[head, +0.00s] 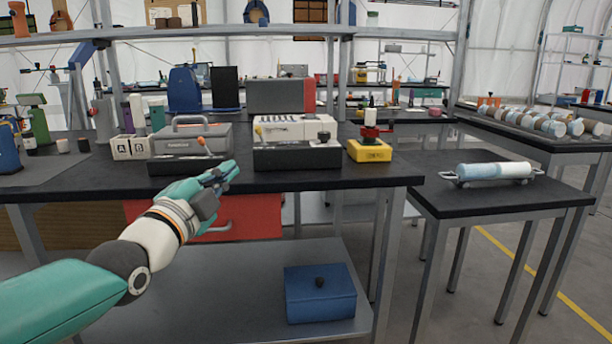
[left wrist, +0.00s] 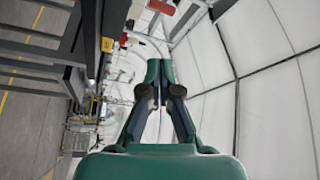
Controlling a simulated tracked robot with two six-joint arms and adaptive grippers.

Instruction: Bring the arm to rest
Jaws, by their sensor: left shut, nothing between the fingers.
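My left arm comes in from the lower left of the head view. Its gripper (head: 228,172) is shut and empty in front of the black workbench (head: 350,181), near its front edge. The left wrist view shows the same gripper (left wrist: 159,105) with its green fingers together and nothing between them. My right gripper is in neither view.
A grey toolbox-like device (head: 190,140), a white-topped device (head: 297,156) and a yellow-based device (head: 369,151) stand on the bench. Below are a red drawer (head: 255,215) and a blue box (head: 320,295). A side table (head: 500,198) holds a pale cylinder (head: 500,170).

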